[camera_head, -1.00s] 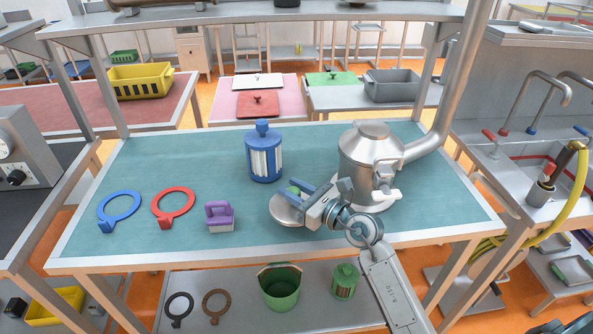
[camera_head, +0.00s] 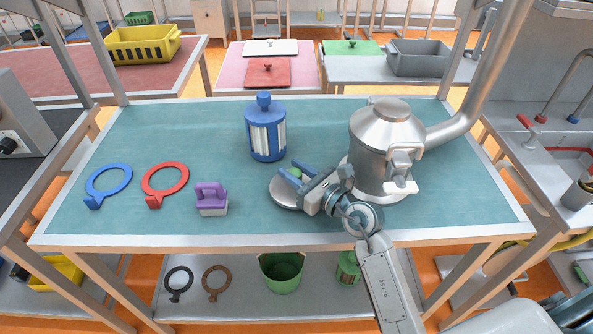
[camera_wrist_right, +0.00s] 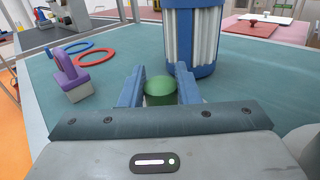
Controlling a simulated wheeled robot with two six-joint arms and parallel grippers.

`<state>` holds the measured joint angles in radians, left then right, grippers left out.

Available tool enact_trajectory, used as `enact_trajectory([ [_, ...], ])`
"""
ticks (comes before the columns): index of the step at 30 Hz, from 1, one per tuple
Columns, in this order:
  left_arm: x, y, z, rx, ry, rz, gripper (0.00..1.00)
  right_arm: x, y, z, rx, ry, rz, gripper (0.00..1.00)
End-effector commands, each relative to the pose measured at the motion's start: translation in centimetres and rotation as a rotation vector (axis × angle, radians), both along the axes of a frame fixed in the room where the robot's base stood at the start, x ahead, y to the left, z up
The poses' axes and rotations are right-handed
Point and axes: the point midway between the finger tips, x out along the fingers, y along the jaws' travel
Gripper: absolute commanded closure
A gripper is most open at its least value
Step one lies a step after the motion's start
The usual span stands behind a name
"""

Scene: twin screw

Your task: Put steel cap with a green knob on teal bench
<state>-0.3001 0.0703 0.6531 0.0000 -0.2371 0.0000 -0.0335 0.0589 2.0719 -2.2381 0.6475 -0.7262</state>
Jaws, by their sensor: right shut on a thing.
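The steel cap (camera_head: 283,196) is a round flat disc in the head view, low over or on the teal bench (camera_head: 215,135), left of the steel vessel. I cannot tell whether its underside touches the bench top. Its green knob (camera_head: 295,173) sits between the blue fingers of my right gripper (camera_head: 298,175), which is shut on it. In the right wrist view the green knob (camera_wrist_right: 160,88) shows between the fingers of the right gripper (camera_wrist_right: 159,84); the disc is hidden there. My left gripper is not in view.
A blue canister (camera_head: 265,135) stands behind the cap, and a steel vessel (camera_head: 383,150) with a pipe stands close to the right. A purple-handled block (camera_head: 211,199), a red ring (camera_head: 165,182) and a blue ring (camera_head: 107,183) lie to the left. Bare bench lies between block and canister.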

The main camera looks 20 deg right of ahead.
Motion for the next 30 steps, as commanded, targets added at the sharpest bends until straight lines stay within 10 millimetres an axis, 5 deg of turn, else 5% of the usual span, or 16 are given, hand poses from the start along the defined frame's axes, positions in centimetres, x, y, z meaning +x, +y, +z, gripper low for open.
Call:
enact_trajectory([
  [5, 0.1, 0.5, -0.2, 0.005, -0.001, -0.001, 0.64, 0.0, 0.0, -0.3, 0.001, -0.002, 0.0, 1.0],
  [6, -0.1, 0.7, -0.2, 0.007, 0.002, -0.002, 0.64, 0.0, 0.0, -0.4, 0.0, 0.0, 0.0, 0.67],
  [9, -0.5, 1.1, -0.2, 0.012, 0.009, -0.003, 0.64, 0.0, 0.0, -0.3, 0.0, 0.0, 0.0, 0.49],
  [20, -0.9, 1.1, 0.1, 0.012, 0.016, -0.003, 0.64, 0.0, 0.0, 0.3, 0.001, -0.002, 0.0, 0.49],
  [30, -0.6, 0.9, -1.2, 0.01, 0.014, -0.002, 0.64, -5.3, -2.9, -0.2, -0.005, 0.001, 0.001, 0.49],
])
